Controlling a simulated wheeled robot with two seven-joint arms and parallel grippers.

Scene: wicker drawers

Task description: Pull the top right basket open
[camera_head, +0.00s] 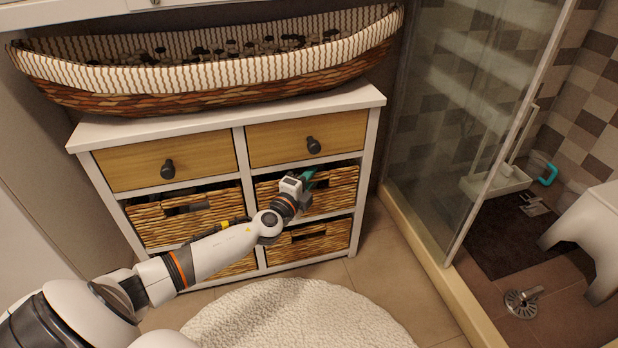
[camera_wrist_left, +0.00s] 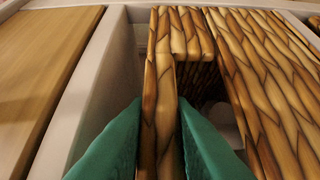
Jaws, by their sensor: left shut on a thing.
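The white cabinet (camera_head: 243,155) holds wicker baskets in two columns below two wooden drawers. The top right basket (camera_head: 340,185) sits in its opening under the right wooden drawer; I cannot tell whether it stands out a little. My left gripper (camera_head: 308,178) is at its upper front edge and hides part of the front. In the left wrist view, the teal fingers (camera_wrist_left: 160,104) stand on both sides of the basket's woven rim (camera_wrist_left: 163,75), beside the cut-out handle hole, and are shut on it. My right gripper is not in view.
The top left basket (camera_head: 185,217) and the lower right basket (camera_head: 310,241) are in their openings. A long wicker tray (camera_head: 200,100) lies on the cabinet top. A round white rug (camera_head: 300,318) covers the floor in front. A glass shower panel (camera_head: 470,110) stands at right.

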